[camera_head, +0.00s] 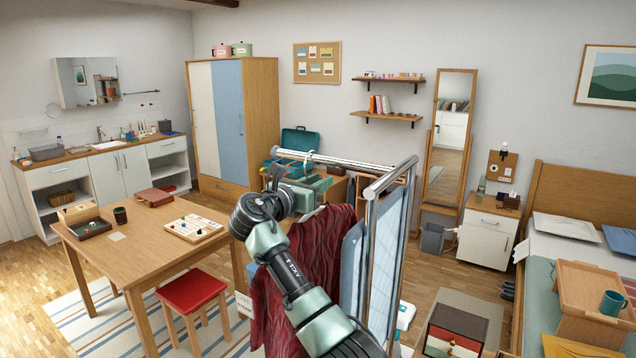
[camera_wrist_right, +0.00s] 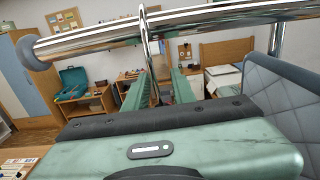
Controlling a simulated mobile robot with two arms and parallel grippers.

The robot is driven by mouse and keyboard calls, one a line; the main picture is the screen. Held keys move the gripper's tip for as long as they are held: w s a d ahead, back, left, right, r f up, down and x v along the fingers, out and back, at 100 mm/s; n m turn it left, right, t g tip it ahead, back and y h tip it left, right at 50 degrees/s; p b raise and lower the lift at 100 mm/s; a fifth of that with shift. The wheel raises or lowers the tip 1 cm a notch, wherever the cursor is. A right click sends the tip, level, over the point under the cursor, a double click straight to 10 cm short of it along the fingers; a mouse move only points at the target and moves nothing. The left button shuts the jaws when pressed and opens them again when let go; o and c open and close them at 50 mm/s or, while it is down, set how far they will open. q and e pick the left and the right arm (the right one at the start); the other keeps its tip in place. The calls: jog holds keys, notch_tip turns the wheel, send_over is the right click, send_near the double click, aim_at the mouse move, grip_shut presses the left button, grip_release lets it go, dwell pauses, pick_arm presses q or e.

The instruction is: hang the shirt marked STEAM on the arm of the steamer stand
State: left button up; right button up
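My right gripper (camera_head: 312,178) is just under the rail's left end. In the right wrist view its two green fingers (camera_wrist_right: 158,88) stand apart, with a thin metal hanger hook (camera_wrist_right: 146,35) between them. The hook still loops over the rail (camera_wrist_right: 200,24). My left gripper is out of view.
The wooden table (camera_head: 150,248) with trays and a board stands left, with a red stool (camera_head: 191,291) before it. The rack's upright frame (camera_head: 372,230) stands right of my arm. A bed (camera_head: 540,285) and a drawer box (camera_head: 455,328) lie further right.

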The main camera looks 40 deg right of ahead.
jog(key=shift+o, duration=0.7)
